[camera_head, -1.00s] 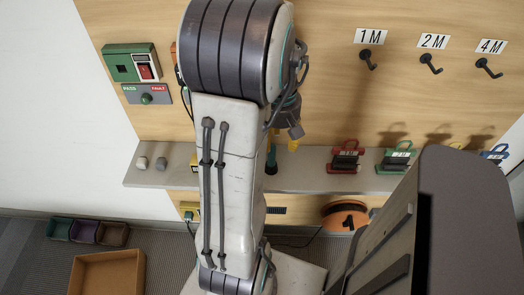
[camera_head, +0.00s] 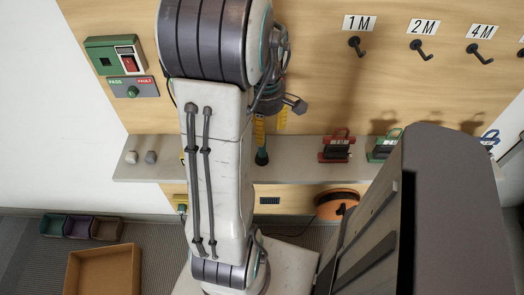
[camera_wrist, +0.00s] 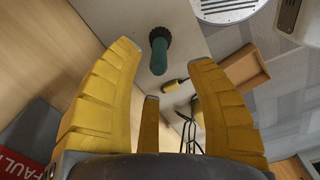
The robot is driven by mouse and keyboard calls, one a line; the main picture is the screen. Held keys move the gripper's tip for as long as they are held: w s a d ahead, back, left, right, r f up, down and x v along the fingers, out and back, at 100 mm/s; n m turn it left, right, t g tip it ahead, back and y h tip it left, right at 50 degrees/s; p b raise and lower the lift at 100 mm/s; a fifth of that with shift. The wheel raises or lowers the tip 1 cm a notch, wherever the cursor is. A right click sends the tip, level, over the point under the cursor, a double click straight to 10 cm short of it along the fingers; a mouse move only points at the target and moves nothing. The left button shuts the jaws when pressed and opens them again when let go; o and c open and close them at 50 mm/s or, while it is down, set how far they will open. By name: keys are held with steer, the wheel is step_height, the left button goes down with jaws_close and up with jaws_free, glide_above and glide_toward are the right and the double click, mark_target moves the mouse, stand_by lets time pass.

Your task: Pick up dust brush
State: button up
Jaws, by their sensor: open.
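The dust brush has a green handle and a dark round bristle head. In the wrist view the dust brush (camera_wrist: 159,54) stands on the pale shelf, beyond and between my fingertips. In the head view the dust brush (camera_head: 261,156) shows just right of my arm, partly hidden. My gripper (camera_wrist: 165,62) has its yellow fingers spread, with nothing between them. In the head view my gripper (camera_head: 271,126) is over the shelf, just above the brush, its fingers partly covered by my arm. I cannot tell the exact gap.
Hooks are on the wooden wall above. A yellow-handled tool (camera_wrist: 175,85) lies near the brush. A cardboard box (camera_head: 103,272) is on the floor.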

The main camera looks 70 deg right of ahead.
mark_target(262, 149)
steer(key=shift+w+d+f, duration=0.1)
steer(key=shift+w+f, duration=0.1)
steer(key=shift+f, duration=1.4)
steer(key=shift+w+d+f, duration=0.1)
steer(key=shift+w+f, duration=0.1)
steer(key=shift+f, duration=1.4)
steer(key=shift+o, duration=0.2)
jaws_close()
